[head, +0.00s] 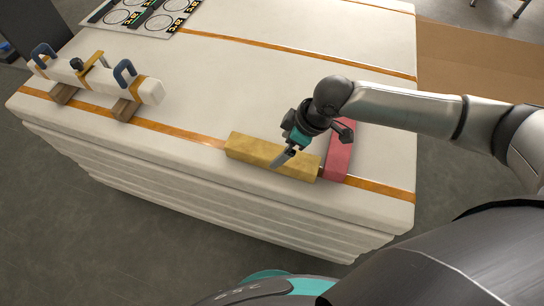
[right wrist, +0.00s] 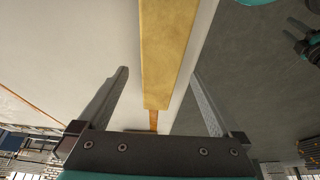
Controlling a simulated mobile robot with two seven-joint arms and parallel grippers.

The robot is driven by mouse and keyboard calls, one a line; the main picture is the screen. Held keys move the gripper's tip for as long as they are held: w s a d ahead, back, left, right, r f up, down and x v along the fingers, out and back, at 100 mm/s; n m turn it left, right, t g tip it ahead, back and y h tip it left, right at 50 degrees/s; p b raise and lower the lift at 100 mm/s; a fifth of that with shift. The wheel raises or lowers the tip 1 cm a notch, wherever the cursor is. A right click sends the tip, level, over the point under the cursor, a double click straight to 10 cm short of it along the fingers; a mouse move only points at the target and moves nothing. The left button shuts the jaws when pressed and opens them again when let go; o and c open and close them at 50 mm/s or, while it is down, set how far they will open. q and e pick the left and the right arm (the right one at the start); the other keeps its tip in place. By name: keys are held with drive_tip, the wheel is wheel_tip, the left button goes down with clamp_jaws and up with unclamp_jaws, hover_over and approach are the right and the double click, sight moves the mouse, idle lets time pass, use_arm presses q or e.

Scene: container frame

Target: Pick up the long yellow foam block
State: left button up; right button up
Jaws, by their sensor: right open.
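The long yellow foam block (head: 250,149) lies along the near edge of the white platform, over an orange strip. It shows in the right wrist view (right wrist: 168,45), running from the top edge down to a near end between the finger lines. My right gripper (head: 284,158) is open, over the right half of the block, and covers part of it. In the right wrist view the two fingers (right wrist: 160,76) appear on either side of the block, with gaps. I cannot tell how far above it the fingertips are.
A pink-red block (head: 339,160) lies right beside the yellow block's right end, partly behind my gripper. A white beam with blue handles (head: 150,91) rests on wooden supports at left. A sheet with circles (head: 145,15) lies at the back. The platform's middle is clear.

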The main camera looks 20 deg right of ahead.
sight(274, 152)
drive_tip(key=x, duration=0.2)
drive_tip(key=b+x, duration=0.1)
drive_tip(key=x, duration=0.3)
drive_tip(key=shift+w+a+r, duration=0.1)
drive_tip(key=shift+a+r, duration=0.1)
drive_tip(key=shift+a, duration=0.05)
drive_tip(key=c, duration=1.4)
drive_tip(key=shift+o, duration=0.2)
drive_tip(key=shift+r, duration=0.15)
